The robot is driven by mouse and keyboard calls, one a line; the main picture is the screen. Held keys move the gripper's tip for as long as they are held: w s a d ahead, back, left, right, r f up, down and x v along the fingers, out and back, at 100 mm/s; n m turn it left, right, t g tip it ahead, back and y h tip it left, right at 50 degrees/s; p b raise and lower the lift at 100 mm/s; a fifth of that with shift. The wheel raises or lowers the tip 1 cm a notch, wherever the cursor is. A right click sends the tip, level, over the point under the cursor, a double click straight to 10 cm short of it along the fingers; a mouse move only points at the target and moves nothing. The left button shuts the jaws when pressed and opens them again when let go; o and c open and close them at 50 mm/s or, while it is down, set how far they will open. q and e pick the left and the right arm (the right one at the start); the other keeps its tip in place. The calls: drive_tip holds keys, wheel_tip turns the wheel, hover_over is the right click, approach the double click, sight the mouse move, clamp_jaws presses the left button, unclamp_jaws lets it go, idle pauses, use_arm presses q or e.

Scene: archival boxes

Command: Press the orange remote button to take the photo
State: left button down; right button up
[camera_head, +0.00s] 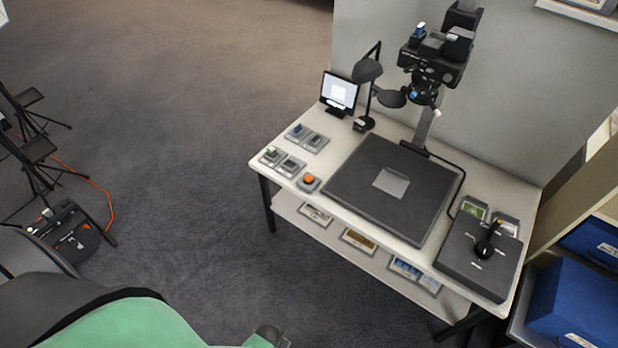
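The orange button (309,179) is a small round dome on a grey square base. It sits near the front left edge of the white table (345,146), just left of a large dark square board. Nothing covers or touches the button in this view. A camera (437,55) hangs on a column above the board, its lens side facing down. A light grey square sheet (391,183) lies on the board. Neither of my grippers is in view.
Several small switch boxes (291,165) stand near the button. A monitor (339,92) and black lamp (368,70) stand behind. A dark box with a knob (487,248) is at the right. Carpet (190,150) left of the table is clear; tripods (38,150) stand far left.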

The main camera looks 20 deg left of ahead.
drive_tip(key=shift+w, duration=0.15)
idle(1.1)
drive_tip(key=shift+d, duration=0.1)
